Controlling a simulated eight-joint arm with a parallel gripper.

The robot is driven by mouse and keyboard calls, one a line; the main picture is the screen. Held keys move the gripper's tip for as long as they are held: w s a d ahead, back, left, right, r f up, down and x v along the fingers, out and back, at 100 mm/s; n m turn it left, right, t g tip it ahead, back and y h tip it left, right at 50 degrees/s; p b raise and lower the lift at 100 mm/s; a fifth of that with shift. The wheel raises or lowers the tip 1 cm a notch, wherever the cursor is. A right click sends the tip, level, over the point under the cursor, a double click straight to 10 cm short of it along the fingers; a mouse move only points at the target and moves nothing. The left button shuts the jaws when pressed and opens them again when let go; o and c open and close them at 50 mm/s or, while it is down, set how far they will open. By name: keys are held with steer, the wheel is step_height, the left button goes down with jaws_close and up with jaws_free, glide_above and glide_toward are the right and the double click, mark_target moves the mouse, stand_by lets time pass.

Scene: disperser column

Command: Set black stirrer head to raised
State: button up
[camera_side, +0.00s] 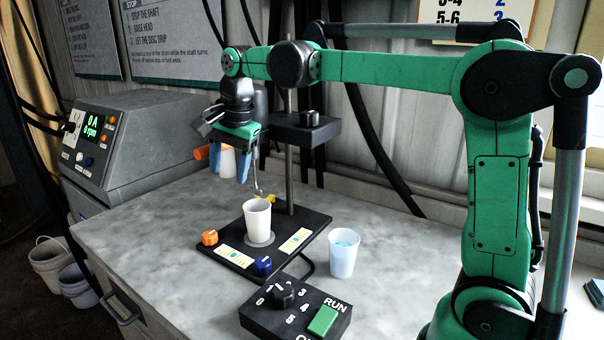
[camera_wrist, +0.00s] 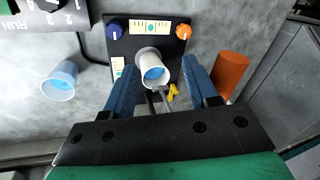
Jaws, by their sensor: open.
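The black stirrer head (camera_side: 306,130) sits high on an upright metal rod (camera_side: 290,175) in the side view, with a knob on top. A thin shaft (camera_side: 257,172) with a small disc hangs left of the rod; it also shows in the wrist view (camera_wrist: 164,100). My gripper (camera_side: 229,178) points down left of the head, its blue fingers apart. In the wrist view my open gripper (camera_wrist: 160,68) has the shaft between its fingers; I see no contact. Below, a white cup (camera_side: 257,220) stands on the black base (camera_side: 300,247); blue shows inside it in the wrist view.
A cup of blue liquid (camera_side: 343,255) stands right of the base. An orange knob (camera_side: 209,238) and a blue knob (camera_side: 263,265) sit on the base. A control box (camera_side: 290,312) stands in front. An orange cylinder (camera_wrist: 231,72) lies beyond one finger. A grey instrument (camera_side: 140,140) stands left.

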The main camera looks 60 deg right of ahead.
steer(key=w+m, duration=0.2)
steer(key=w+d+f+m, duration=0.1)
steer(key=shift+d+g, duration=0.1)
steer(key=shift+g, duration=0.3)
steer(key=shift+c, duration=1.3)
step_height(320, 180, down, 5)
steer(key=r, duration=0.9)
steer(key=shift+w+r, duration=0.4)
step_height(320, 180, down, 10)
steer(key=r, duration=0.4)
steer(key=s+r, duration=0.1)
steer(key=shift+r, duration=0.4)
steer(key=shift+o, duration=1.3)
steer(key=s+n, duration=0.2)
steer(key=s+a+n+t, duration=0.1)
steer(key=n, duration=0.1)
steer(key=shift+s+a+r, duration=0.2)
steer(key=shift+s, duration=0.2)
steer(key=shift+s+a+f+n+t, duration=0.55)
steer(key=shift+s+f+n, duration=0.7)
steer(key=shift+s+n, duration=0.95)
steer(key=shift+s+a+f+n+t, duration=0.35)
steer(key=shift+s+f+n+t, duration=0.7)
steer(key=shift+s+n, duration=1.1)
steer(key=shift+s+a+f+n+t, duration=0.45)
steer(key=shift+s+f+n, duration=1.2)
steer(key=shift+n, duration=0.9)
